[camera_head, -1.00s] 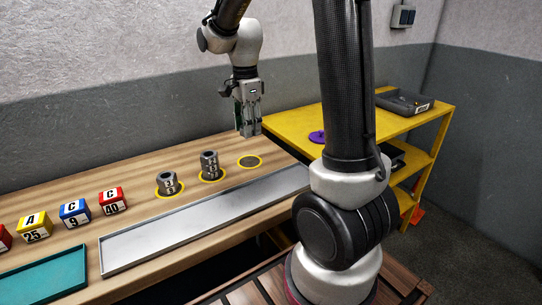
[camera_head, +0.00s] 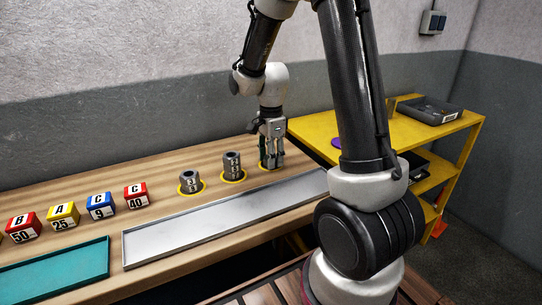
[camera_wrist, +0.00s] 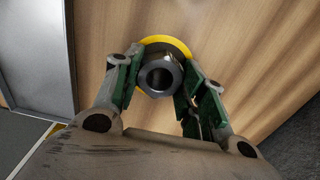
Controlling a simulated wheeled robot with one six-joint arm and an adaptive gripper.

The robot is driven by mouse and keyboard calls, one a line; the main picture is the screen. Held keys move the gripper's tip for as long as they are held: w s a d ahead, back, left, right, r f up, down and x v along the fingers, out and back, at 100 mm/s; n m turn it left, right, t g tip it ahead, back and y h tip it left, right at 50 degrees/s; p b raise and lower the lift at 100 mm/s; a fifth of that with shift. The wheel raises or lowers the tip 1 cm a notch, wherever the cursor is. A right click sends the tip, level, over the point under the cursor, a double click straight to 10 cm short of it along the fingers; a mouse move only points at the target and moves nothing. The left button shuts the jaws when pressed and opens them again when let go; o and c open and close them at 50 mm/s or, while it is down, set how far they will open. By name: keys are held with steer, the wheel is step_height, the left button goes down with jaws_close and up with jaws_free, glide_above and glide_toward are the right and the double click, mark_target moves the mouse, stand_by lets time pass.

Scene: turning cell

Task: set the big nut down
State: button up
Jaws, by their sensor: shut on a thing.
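The big nut (camera_wrist: 160,76) is a grey metal hex nut with a round hole, seen from above in the wrist view. My gripper (camera_wrist: 156,84) is shut on it, with a green-lined finger on each side. A yellow ring (camera_wrist: 166,40) on the wooden bench shows just behind and under the nut. In the head view my gripper (camera_head: 271,164) is low over the rightmost ring, and its fingers hide the nut there. I cannot tell whether the nut touches the bench.
Two grey stacks (camera_head: 232,166) (camera_head: 190,182) stand on yellow rings to the left. A long metal tray (camera_head: 225,215) lies in front. Lettered blocks (camera_head: 100,205) and a teal tray (camera_head: 55,272) are further left. A yellow shelf (camera_head: 385,135) stands at right.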

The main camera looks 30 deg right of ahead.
steer(key=o, duration=1.1)
steer(key=shift+o, duration=0.2)
step_height(320, 180, up, 12)
steer(key=s+r+n+t, duration=0.2)
steer(key=s+r+n, duration=0.1)
steer(key=s+n, duration=0.6)
steer(key=s+d+r+n+t, duration=0.1)
steer(key=s+r+n, duration=0.3)
steer(key=s+n, duration=0.5)
steer(key=s+t, duration=0.1)
steer(key=s, duration=0.2)
steer(key=shift+s, duration=0.3)
steer(key=shift+d, duration=0.1)
